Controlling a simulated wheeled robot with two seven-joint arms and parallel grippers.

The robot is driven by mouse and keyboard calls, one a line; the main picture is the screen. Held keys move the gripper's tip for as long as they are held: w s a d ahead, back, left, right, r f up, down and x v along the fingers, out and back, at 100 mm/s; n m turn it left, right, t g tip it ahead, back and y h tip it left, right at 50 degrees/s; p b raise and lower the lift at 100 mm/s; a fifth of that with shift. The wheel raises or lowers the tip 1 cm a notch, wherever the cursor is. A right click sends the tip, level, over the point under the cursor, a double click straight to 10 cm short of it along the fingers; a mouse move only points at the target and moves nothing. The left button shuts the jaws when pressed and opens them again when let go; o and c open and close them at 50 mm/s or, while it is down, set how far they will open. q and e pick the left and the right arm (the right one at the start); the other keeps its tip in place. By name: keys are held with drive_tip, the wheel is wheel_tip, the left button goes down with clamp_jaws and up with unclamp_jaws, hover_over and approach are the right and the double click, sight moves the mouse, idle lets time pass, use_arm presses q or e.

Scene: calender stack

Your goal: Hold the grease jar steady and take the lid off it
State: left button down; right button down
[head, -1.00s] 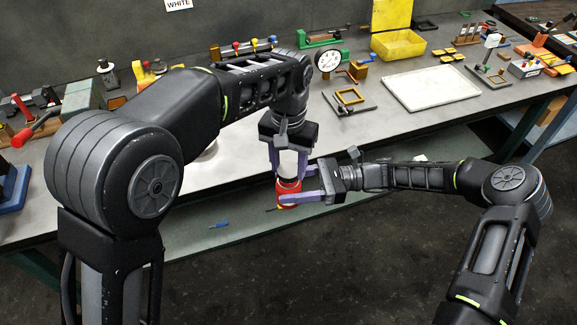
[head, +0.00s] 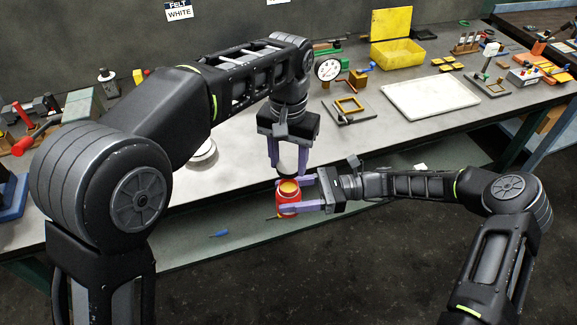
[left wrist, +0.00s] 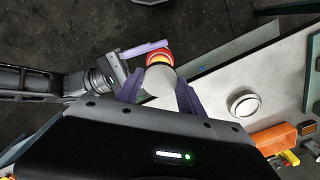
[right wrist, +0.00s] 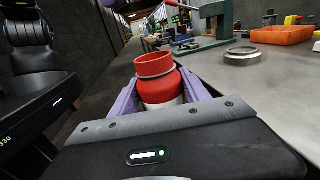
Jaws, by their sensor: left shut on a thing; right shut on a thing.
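The red grease jar (head: 288,203) is upright in front of the bench edge, with its mouth open and yellow grease showing inside. My right gripper (head: 289,196) is shut around the jar from the right; the right wrist view shows the red jar (right wrist: 155,72) between its fingers. My left gripper (head: 289,163) points down above the jar, shut on the pale lid (head: 288,159). The lid is apart from the jar, just above its mouth. In the left wrist view the lid (left wrist: 160,82) hides part of the jar (left wrist: 157,57).
A round pale dish (head: 203,152) lies on the bench left of my left gripper. A white tray (head: 430,97), a yellow bin (head: 398,53) and a dial gauge (head: 328,68) stand farther back. A blue item (head: 219,234) lies on the lower shelf.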

drive_tip(key=shift+r, duration=0.1)
